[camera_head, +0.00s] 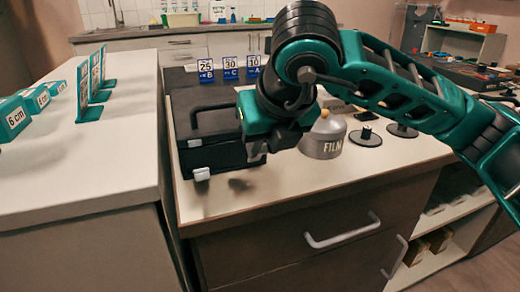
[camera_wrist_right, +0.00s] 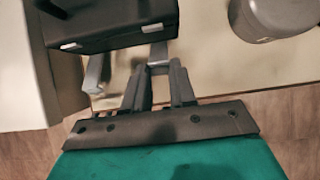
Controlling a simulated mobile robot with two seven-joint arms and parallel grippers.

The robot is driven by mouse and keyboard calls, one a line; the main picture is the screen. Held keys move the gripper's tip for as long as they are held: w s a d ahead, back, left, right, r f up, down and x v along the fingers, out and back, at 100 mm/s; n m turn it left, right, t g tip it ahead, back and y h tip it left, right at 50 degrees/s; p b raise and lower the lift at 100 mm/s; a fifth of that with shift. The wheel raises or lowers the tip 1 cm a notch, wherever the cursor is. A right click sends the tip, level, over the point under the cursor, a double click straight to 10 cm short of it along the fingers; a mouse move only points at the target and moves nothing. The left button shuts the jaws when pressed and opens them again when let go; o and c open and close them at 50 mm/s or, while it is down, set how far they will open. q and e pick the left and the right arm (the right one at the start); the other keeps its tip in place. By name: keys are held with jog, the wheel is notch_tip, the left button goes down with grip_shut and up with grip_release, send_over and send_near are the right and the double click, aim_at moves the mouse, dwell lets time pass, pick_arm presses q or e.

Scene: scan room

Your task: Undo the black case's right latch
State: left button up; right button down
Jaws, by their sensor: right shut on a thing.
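The black case (camera_head: 210,135) lies closed on the counter, its front toward me. My right gripper (camera_head: 260,155) is at the right part of the case front. In the right wrist view the gripper (camera_wrist_right: 159,68) is shut on the pale right latch (camera_wrist_right: 158,52), held between its fingertips. A light catch plate (camera_wrist_right: 152,28) shows on the case just above that latch. The left latch (camera_head: 201,173) sticks out from the lower front; it also shows in the wrist view (camera_wrist_right: 95,73), apart from its plate (camera_wrist_right: 70,46). My left gripper is not in view.
A grey round container (camera_head: 325,140) marked "FILM" stands right of my gripper, with black round-based stands (camera_head: 366,138) beyond. Blue number cards (camera_head: 230,68) stand behind the case. A higher white cabinet top (camera_head: 75,150) is close on the left. The counter's front strip is clear.

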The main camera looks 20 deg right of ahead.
jog(key=shift+s+f+t, duration=0.65)
jog(key=shift+s+t, duration=0.05)
jog(key=shift+t, duration=0.5)
jog(key=shift+s+f+t, duration=0.35)
jog(key=shift+f+t, duration=0.25)
jog(key=shift+t, duration=0.4)
jog(key=c, duration=0.9)
grip_release()
